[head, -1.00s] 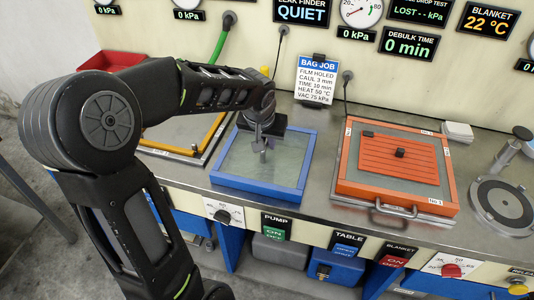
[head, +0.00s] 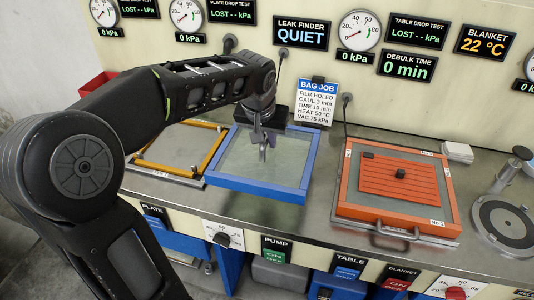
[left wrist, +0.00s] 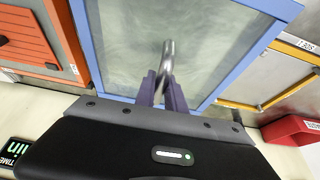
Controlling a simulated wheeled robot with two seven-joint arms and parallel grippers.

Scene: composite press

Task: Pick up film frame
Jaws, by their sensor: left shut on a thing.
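The film frame is a blue square frame (head: 251,195) with a cloudy see-through film (head: 235,158). In the head view it appears held a little above the steel bench, roughly level. My left gripper (head: 263,146) is over the frame, pointing down, shut on its metal handle. In the left wrist view the purple fingers (left wrist: 164,92) close around the bent metal handle (left wrist: 167,58), with the blue frame (left wrist: 240,48) and film beyond. The exact contact between fingers and handle is partly hidden. My right gripper is not in view.
A yellow frame (head: 209,155) lies on the bench just left of the blue frame. An orange frame (head: 345,200) with a ribbed mat and handle stands to the right. A job card (head: 317,103) and hose are behind. A red bin (head: 94,82) is at far left.

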